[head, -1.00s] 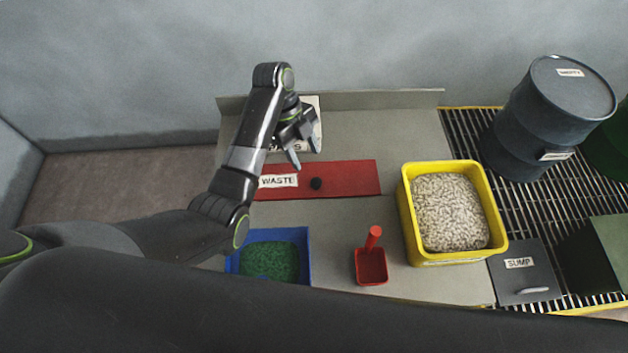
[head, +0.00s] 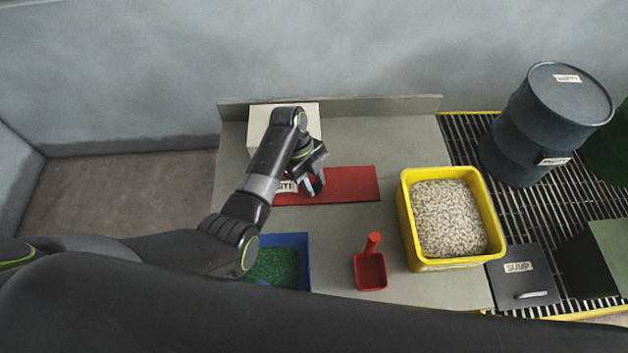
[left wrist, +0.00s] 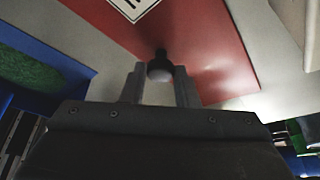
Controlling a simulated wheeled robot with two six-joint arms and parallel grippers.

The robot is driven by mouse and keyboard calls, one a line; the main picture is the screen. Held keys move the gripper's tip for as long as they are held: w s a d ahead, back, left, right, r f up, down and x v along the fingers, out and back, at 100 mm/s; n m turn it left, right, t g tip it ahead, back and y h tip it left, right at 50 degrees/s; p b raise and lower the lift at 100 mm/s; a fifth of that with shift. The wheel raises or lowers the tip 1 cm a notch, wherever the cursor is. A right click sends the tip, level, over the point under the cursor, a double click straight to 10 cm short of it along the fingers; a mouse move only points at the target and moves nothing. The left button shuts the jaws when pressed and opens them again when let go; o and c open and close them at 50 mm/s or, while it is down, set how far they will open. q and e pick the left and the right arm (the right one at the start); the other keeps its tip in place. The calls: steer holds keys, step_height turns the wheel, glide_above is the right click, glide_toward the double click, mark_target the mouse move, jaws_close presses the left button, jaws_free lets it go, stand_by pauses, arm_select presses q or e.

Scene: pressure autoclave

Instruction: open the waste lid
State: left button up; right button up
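The waste lid (head: 350,184) is a flat red panel on the grey bench, with a white label partly hidden by my left gripper. In the left wrist view the red lid (left wrist: 205,45) carries a dark round knob (left wrist: 160,68). My left gripper (head: 314,191) is over the left part of the lid. In the left wrist view its two fingers (left wrist: 160,88) stand apart on either side of the knob, and I cannot tell whether they touch it. The knob is hidden in the head view. My right gripper is not in view.
A blue bin of green granules (head: 308,262) and a red scoop (head: 371,270) are in front of the lid. A yellow bin of pale pellets (head: 408,226) stands right. A pale box (head: 262,122) is behind my left arm. A drum (head: 548,125) and sump cover (head: 520,284) are farther right.

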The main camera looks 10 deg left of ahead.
mark_target(312, 178)
arm_select(q)
jaws_close()
steer(key=shift+w+a+r+p, duration=0.1)
steer(key=shift+w+r+p, duration=0.2)
steer(key=shift+r, duration=0.05)
steer(key=shift+w+a+r+p, duration=0.1)
steer(key=shift+w+r+p, duration=0.3)
steer(key=shift+r, duration=0.1)
steer(key=shift+w+a+r+p, duration=0.1)
steer(key=shift+w+r+p, duration=0.2)
steer(key=shift+r, duration=0.2)
steer(key=shift+w+a+r, duration=0.25)
steer(key=shift+w+r, duration=0.3)
steer(key=shift+w, duration=0.5)
